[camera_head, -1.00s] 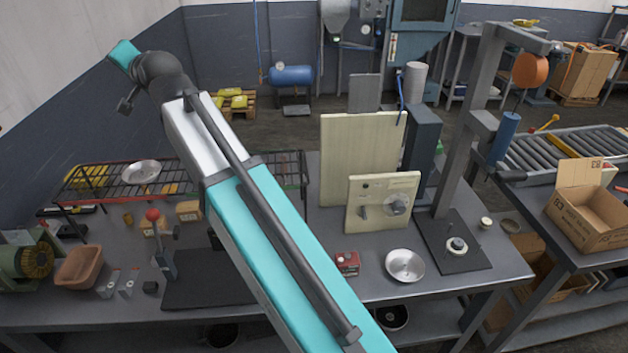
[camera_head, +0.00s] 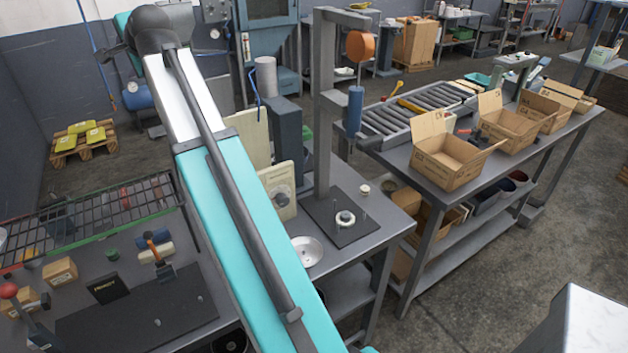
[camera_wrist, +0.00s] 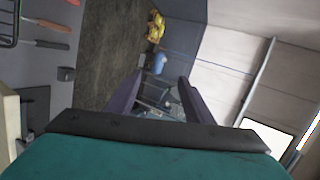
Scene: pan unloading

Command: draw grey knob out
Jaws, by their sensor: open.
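A pale upright panel (camera_head: 284,182) stands on the bench, partly hidden behind my arm. A round clear dial with a grey centre (camera_head: 280,196) shows on its face; the panel's left part, where a grey knob showed earlier, is hidden by my arm. I cannot tell which part is the task's grey knob. My gripper (camera_wrist: 160,79) is open and empty in the wrist view. It points across the room, away from the panel, and its fingers touch nothing. The head view does not show the fingers.
A metal dish (camera_head: 307,251) lies in front of the panel. A press stand with a dark base plate (camera_head: 325,232) is to its right. A wire rack (camera_head: 95,220) is left of my arm. A roller conveyor (camera_head: 420,112) and open cartons (camera_head: 447,160) are at the right.

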